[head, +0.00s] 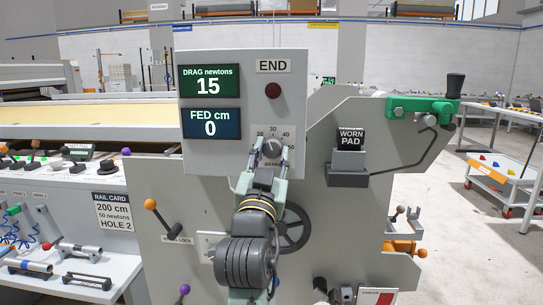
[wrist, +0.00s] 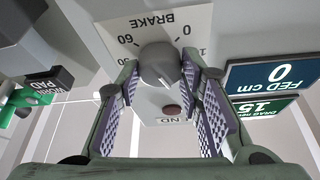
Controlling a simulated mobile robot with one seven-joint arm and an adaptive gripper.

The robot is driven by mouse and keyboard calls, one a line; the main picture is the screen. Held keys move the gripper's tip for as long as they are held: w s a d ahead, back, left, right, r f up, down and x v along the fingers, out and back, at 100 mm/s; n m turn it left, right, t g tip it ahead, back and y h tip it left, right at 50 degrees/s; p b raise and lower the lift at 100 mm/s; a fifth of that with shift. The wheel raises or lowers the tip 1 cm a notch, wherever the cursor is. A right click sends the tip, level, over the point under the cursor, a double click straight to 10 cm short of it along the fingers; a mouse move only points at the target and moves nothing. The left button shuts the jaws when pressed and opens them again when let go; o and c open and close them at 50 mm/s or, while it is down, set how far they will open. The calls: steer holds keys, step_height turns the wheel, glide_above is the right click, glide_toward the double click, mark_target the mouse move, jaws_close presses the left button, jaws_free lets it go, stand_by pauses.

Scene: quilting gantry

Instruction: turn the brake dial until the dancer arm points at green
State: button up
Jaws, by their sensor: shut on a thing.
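The brake dial (head: 272,147) is a dark grey round knob low on the grey panel, with 20, 30, 40 and 50 readable around it. In the wrist view the dial (wrist: 158,60) shows upside down, between the 60 and 0 marks by the word BRAKE. My gripper (head: 271,158) reaches up to the panel and is shut on the dial. In the wrist view its purple-padded fingers (wrist: 159,72) stand on either side of the knob. The drag display (head: 208,82) reads 15 newtons. I cannot make out the dancer arm or its green zone; a partly cut-off red-and-white label (head: 376,297) shows low down.
The fed display (head: 210,123) reads 0 cm. A dark red END lamp (head: 273,90) sits above the dial. A rail card (head: 115,210) reads 200 cm, 50 newtons, hole 2. A worn-pad box (head: 348,178), green clamp (head: 422,106) and orange-knobbed lever (head: 160,215) stand nearby.

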steer(key=shift+a+m+h, duration=0.1)
steer(key=shift+m+h, duration=0.6)
steer(key=shift+m, duration=0.9)
steer(key=o, duration=1.2)
steer(key=shift+c, duration=0.2)
steer(key=v, duration=0.7)
steer(key=shift+s, duration=0.25)
steer(key=shift+a, duration=0.1)
